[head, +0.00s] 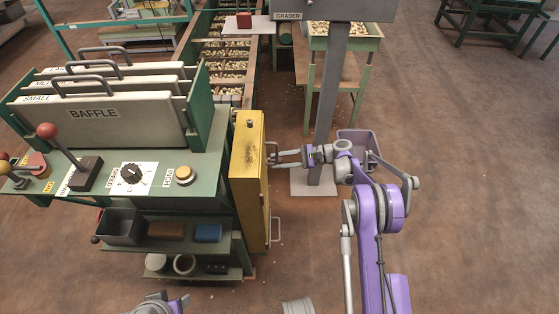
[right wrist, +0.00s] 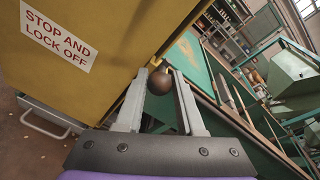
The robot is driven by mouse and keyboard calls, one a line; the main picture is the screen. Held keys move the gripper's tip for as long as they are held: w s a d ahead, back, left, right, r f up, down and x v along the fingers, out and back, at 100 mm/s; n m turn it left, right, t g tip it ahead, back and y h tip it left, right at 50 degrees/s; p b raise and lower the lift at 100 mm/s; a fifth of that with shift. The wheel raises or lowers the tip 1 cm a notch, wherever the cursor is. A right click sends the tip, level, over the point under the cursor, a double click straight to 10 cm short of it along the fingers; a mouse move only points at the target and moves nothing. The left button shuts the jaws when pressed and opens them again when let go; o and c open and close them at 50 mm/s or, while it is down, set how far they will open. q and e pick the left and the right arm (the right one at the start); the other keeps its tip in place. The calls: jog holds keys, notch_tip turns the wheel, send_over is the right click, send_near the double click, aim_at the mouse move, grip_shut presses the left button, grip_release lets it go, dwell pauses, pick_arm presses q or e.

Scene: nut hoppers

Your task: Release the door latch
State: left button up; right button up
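The yellow door (head: 247,170) stands at the right end of the green machine. Its yellow face (right wrist: 90,45) fills the upper left of the right wrist view, with a "STOP AND LOCK OFF" label. A round brown latch knob (right wrist: 160,83) sits at the door's edge. In the head view my right gripper (head: 277,157) is at the door's right side and hides the knob. My left gripper (head: 160,304) shows only partly at the bottom edge; its fingers are unclear.
The green machine (head: 210,160) carries baffle plates (head: 95,115), levers, a dial and a button (head: 184,175). A grey handle (head: 275,230) is low on the door.

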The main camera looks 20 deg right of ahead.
jog(key=o, duration=0.3)
jog(key=shift+o, duration=0.2)
jog(key=p+v, duration=0.2)
jog(key=v, duration=0.9)
